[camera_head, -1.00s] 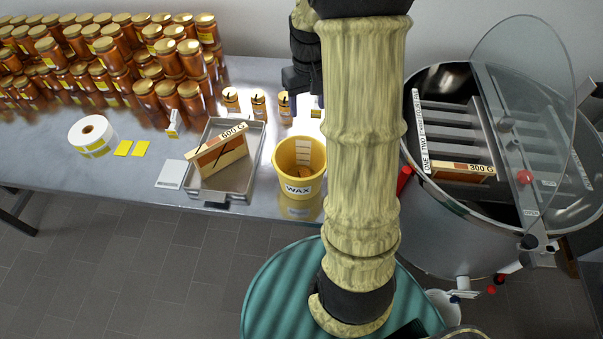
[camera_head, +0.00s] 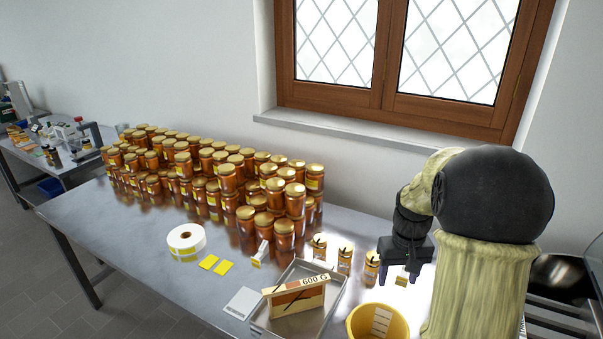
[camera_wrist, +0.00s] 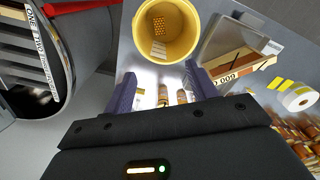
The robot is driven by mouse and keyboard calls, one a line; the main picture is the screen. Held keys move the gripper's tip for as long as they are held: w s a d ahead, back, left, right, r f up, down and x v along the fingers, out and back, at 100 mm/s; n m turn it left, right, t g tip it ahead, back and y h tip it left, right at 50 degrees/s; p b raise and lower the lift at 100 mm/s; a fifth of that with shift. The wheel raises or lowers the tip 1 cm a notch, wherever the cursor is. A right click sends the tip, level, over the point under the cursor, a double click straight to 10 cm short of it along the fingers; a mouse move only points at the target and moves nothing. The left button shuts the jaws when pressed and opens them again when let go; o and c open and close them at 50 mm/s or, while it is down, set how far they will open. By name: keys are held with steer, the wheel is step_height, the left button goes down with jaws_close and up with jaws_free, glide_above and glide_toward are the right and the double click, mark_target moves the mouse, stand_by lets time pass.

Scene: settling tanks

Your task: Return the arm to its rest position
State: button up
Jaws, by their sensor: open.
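My arm rises at the right of the head view and bends over at the black elbow. My gripper (camera_head: 402,272) hangs over the metal table (camera_head: 130,235), just right of several small labelled jars (camera_head: 344,260). In the wrist view my gripper (camera_wrist: 160,78) is open, its two purple-grey fingers apart with nothing gripped between them. Small jars (camera_wrist: 182,97) show beyond and below the gap. Whether the fingers are close to any jar is hard to tell.
A yellow bucket (camera_head: 378,322) stands near my arm. A metal tray (camera_head: 268,320) holds a wooden frame marked 600 G (camera_head: 297,297). Many honey jars (camera_head: 190,165) are stacked behind, beside a label roll (camera_head: 186,240). The extractor drum (camera_wrist: 85,50) shows in the wrist view.

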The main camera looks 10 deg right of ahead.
steer(key=s+a+f+t+b, duration=0.1)
steer(key=s+a+f+t, duration=0.1)
steer(key=s+a, duration=1)
steer(key=shift+s+a+f+n+t, duration=0.15)
steer(key=shift+a+f+n+t, duration=0.15)
steer(key=shift+a+f+n, duration=0.25)
steer(key=shift+a, duration=0.1)
steer(key=c, duration=0.5)
steer(key=shift+o, duration=0.2)
